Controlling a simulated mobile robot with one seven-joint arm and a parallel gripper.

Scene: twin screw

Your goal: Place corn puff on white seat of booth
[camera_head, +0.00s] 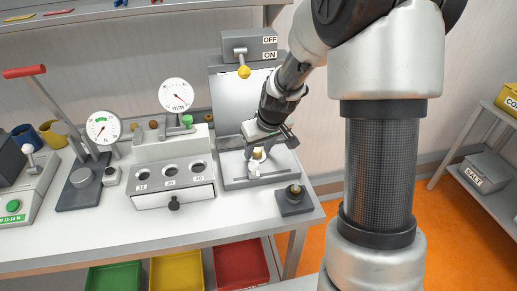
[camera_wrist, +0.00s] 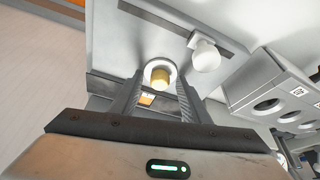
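The corn puff (camera_wrist: 160,78) is a short yellow piece. In the wrist view it appears inside the round white seat (camera_wrist: 149,68), with the white rim around it. In the head view the puff (camera_head: 258,153) shows just below my gripper, inside the grey booth (camera_head: 230,184). My gripper (camera_wrist: 161,88) has its two dark fingers apart, one on each side of the puff and seat, with visible gaps to the puff. Whether the puff rests fully on the seat is hard to tell.
A white ball knob (camera_wrist: 205,55) stands beside the seat. A lever with a yellow knob (camera_head: 244,72) is above the booth. A box with several holes (camera_head: 172,185) stands to its left. A small dark block with a brass pin (camera_head: 294,200) is at the front right.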

